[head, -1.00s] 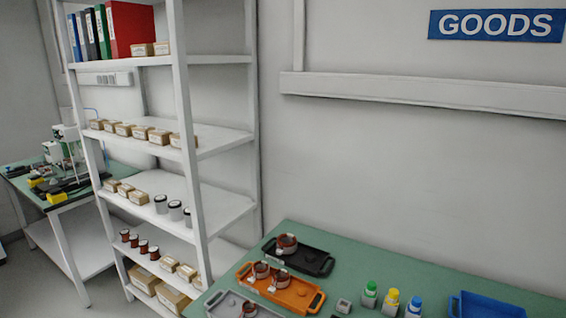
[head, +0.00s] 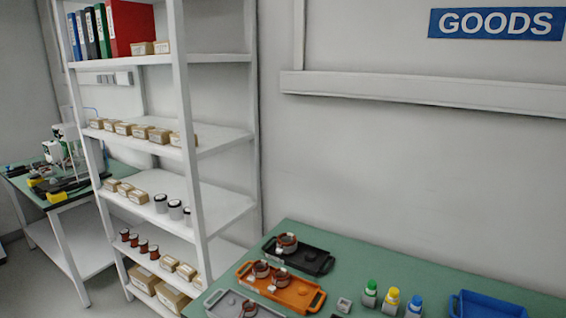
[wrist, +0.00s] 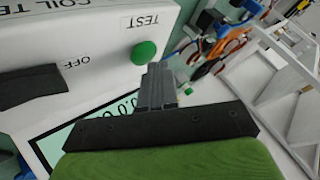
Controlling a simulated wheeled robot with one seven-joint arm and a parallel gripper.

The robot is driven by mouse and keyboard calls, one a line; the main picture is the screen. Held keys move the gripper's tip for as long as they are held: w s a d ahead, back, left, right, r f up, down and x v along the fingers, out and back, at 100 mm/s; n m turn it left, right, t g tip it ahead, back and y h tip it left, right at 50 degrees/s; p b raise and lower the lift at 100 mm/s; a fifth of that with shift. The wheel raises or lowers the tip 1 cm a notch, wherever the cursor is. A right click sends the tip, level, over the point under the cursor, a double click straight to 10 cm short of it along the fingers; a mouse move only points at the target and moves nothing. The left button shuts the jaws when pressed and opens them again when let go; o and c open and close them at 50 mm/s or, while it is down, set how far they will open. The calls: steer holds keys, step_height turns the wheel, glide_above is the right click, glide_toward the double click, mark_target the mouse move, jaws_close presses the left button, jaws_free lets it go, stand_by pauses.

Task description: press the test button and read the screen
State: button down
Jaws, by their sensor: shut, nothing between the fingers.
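In the wrist view, a white coil tester (wrist: 95,28) fills the upper left, turned upside down in the picture. Its round green test button (wrist: 144,52) sits beside the TEST label. A black switch (wrist: 30,86) lies near the OFF label. My gripper (wrist: 158,72) is shut and empty, its grey fingertips just below the button in the picture. I cannot tell whether they touch it. The tester's pale green screen (wrist: 62,142) is partly hidden behind my gripper; zeros show, but the full reading cannot be read. My gripper does not show in the head view.
In the wrist view, pliers and other tools (wrist: 215,50) lie beyond the tester. In the head view, a white shelf unit (head: 220,130) stands right of the left bench (head: 22,185). A green table (head: 350,262) at front right holds trays and bottles.

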steer(key=shift+f, duration=0.35)
steer(key=shift+r, duration=0.55)
step_height(320, 180, up, 6)
steer(key=p, duration=0.4)
